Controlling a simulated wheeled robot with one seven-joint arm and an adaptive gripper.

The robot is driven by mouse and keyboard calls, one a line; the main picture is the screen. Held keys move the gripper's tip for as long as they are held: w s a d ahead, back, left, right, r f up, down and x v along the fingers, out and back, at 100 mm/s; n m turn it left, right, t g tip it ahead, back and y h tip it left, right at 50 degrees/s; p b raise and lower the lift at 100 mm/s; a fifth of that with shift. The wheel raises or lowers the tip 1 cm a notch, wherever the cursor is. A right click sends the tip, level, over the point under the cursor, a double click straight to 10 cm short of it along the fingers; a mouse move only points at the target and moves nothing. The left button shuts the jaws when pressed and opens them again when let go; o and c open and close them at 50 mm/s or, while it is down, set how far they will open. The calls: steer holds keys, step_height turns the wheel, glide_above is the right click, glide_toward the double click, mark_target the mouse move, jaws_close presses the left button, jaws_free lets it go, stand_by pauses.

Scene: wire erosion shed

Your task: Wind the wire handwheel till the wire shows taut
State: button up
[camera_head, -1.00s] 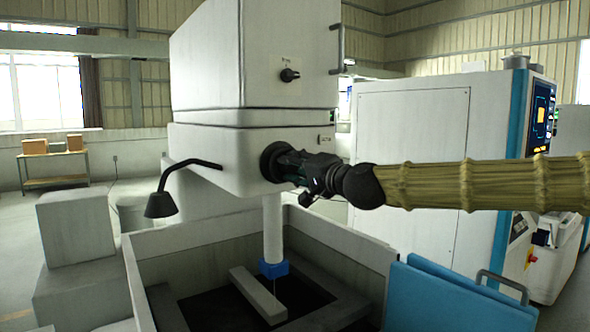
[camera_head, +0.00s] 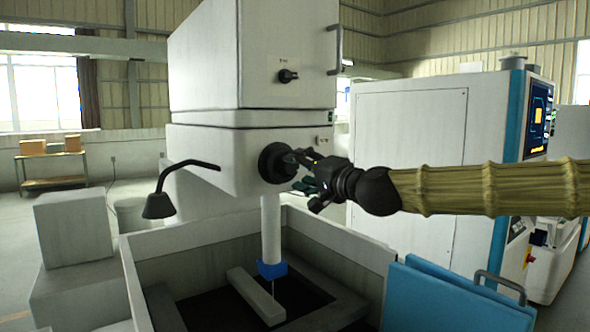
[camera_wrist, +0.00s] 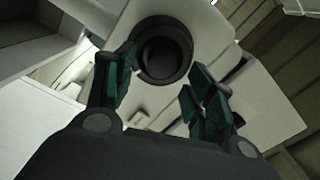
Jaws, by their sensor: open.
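The black round handwheel (camera_head: 272,163) sits on the side of the white machine head (camera_head: 215,150). In the wrist view the handwheel (camera_wrist: 163,48) shows as a dark ring with a recessed centre. My gripper (camera_head: 306,172) is beside it on the right, fingers pointing at it. In the wrist view my gripper (camera_wrist: 162,85) has its two green-padded fingers spread apart, with nothing between them; the wheel appears beyond the tips, apart from them. A thin wire (camera_head: 273,286) hangs below the blue block (camera_head: 272,269). I cannot tell whether it is taut.
A black knob (camera_head: 288,76) is on the upper cabinet. A black lamp (camera_head: 160,205) juts out at left. An open tank (camera_head: 345,245) lies below, with a blue panel (camera_head: 450,295) at its right. A tall white cabinet (camera_head: 410,130) stands behind my arm.

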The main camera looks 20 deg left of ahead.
steer(key=v, duration=0.8)
steer(key=shift+s+d, duration=0.2)
steer(key=shift+d, duration=0.05)
step_height(320, 180, down, 15)
steer(key=a+g+h, duration=0.1)
steer(key=h, duration=0.1)
steer(key=s+d+f+g+h, duration=0.2)
steer(key=s+d+f, duration=0.1)
steer(key=f, duration=1)
steer(key=s+d+f+g+h, duration=0.15)
steer(key=s+f, duration=0.25)
steer(key=f, duration=1)
steer(key=s+d+f+g+h, duration=0.1)
steer(key=s+d+f+h, duration=0.15)
steer(key=f, duration=1.05)
steer(key=s+d+f+n+g+h, duration=0.1)
steer(key=s+d+f+g+h, duration=0.15)
steer(key=s+d+f, duration=1.15)
steer(key=s+d+f+n+g+h, duration=0.1)
steer(key=s+d+f, duration=0.3)
steer(key=s+d, duration=0.4)
steer(key=s+d+f+g+h, duration=0.2)
steer(key=s+d+f, duration=0.3)
steer(key=s+d, duration=0.3)
steer(key=shift+s+f+n+h, duration=0.35)
steer(key=shift+s+h, duration=0.2)
steer(key=shift+s, duration=0.45)
